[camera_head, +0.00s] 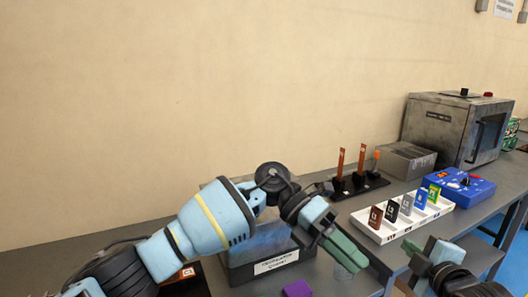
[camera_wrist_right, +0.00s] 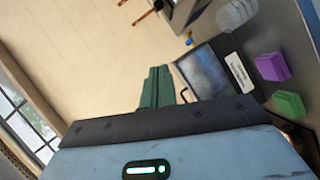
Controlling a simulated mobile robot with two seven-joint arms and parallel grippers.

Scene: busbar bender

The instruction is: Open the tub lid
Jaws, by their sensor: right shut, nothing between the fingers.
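The tub, a dark grey box with a white label, stands on the bench (camera_head: 235,276); it also shows in the right wrist view (camera_wrist_right: 243,62). Its bluish-grey top panel (camera_wrist_right: 206,72) shows in that view, and I cannot tell how far it is raised. My left arm hides much of the tub in the head view. My left gripper (camera_head: 350,254), with green fingers, is to the right of the tub, and its finger gap is unclear. My right gripper (camera_head: 408,262) is further right, apart from the tub; its green fingers (camera_wrist_right: 157,84) are shut and empty.
A purple block (camera_head: 297,289) is in front of the tub, and a green block (camera_wrist_right: 289,104) lies beside it. A white tray (camera_head: 377,238) of coloured cards, a blue box (camera_head: 470,188) and a grey machine (camera_head: 440,125) stand to the right. A clear bottle (camera_wrist_right: 236,14) is near the tub.

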